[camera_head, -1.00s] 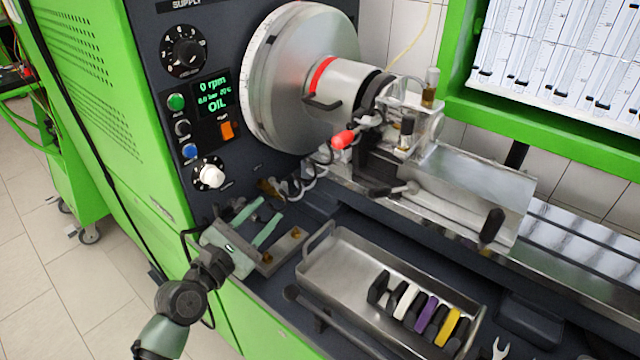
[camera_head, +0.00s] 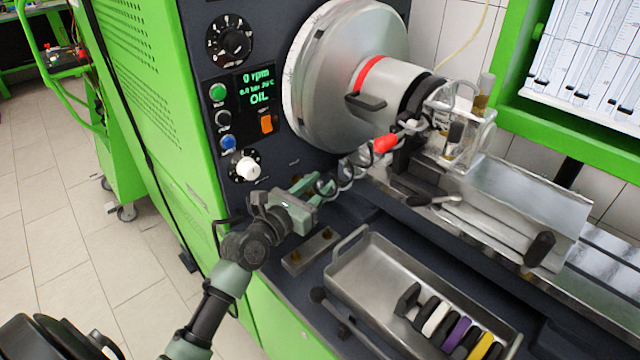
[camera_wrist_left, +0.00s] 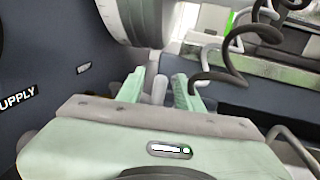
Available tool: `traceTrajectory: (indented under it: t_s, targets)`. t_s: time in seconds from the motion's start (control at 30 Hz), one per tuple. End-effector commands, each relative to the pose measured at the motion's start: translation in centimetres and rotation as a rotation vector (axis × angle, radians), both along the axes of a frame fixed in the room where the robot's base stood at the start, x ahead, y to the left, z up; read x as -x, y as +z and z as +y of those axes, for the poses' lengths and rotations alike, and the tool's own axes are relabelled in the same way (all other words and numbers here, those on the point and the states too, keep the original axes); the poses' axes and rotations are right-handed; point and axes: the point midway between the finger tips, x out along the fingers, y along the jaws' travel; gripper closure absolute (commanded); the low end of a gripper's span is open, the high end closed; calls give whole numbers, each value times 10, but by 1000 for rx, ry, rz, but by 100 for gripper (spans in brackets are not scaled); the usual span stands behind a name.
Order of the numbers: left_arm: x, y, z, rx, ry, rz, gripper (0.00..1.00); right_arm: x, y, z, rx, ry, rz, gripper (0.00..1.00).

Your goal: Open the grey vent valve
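My left gripper (camera_head: 324,183) is open in front of the dark bench face, below the white knob (camera_head: 248,168) and beside a coiled dark cable (camera_head: 345,175). In the left wrist view its two green fingers (camera_wrist_left: 158,92) stand apart. A small grey upright part (camera_wrist_left: 158,88) shows between or just beyond them; it may be the grey vent valve, but I cannot tell for sure. I see no contact between it and the fingers. In the head view the gripper and cable hide that spot. My right gripper is not in view.
A metal tray (camera_head: 350,277) with several coloured pieces stands right of my left arm. A small plate with brass studs (camera_head: 310,252) lies just below the gripper. The large metal disc (camera_head: 325,75) and a red-tipped lever (camera_head: 385,143) are above and to the right.

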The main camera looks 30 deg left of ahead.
Motion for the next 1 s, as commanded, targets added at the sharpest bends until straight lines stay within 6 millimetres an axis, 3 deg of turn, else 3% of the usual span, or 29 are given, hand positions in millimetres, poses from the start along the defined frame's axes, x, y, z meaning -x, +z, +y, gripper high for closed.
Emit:
traceTrajectory:
  t_s: [0.27,0.4,1.0]
  targets:
    - [-2,0,0,-1,0,1,64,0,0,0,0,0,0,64]
    - [-2,0,0,-1,0,1,100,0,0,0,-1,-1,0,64]
    - [-2,0,0,0,0,0,100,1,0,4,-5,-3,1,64]
